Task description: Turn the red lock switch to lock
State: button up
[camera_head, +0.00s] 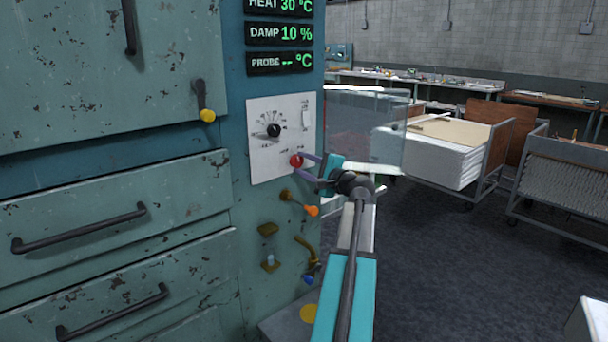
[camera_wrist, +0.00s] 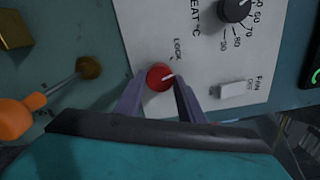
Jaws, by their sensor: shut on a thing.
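The red lock switch (camera_head: 296,160) is a round red knob low on the white control panel (camera_head: 262,160). In the wrist view the red lock switch (camera_wrist: 160,77) has a white pointer line aimed up and to the right, and the word LOCK is printed above it, a little to its right. My gripper (camera_head: 306,160) reaches the knob from the right. In the wrist view my gripper (camera_wrist: 160,92) has its two purple fingers on either side of the knob, shut on it. The knob's lower edge is close to the fingers.
Below are an orange-handled lever (camera_head: 311,210) and a blue-tipped valve (camera_head: 309,278). A clear pane (camera_head: 365,130) stands right of the panel.

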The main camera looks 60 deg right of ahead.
jog(key=n+b, duration=0.1)
jog(key=b, duration=0.1)
jog(key=n+b, duration=0.2)
jog(key=shift+f+n, duration=0.25)
jog(key=shift+n, duration=0.05)
jog(key=shift+r+n+b, duration=0.2)
jog(key=shift+n+b, duration=1)
jog(key=shift+b, duration=0.3)
jog(key=o, duration=1)
jog(key=shift+o, duration=0.2)
jog(key=shift+s, duration=0.15)
jog(key=v, duration=1.3)
jog(key=shift+s+a, duration=0.2)
jog(key=shift+s, duration=0.1)
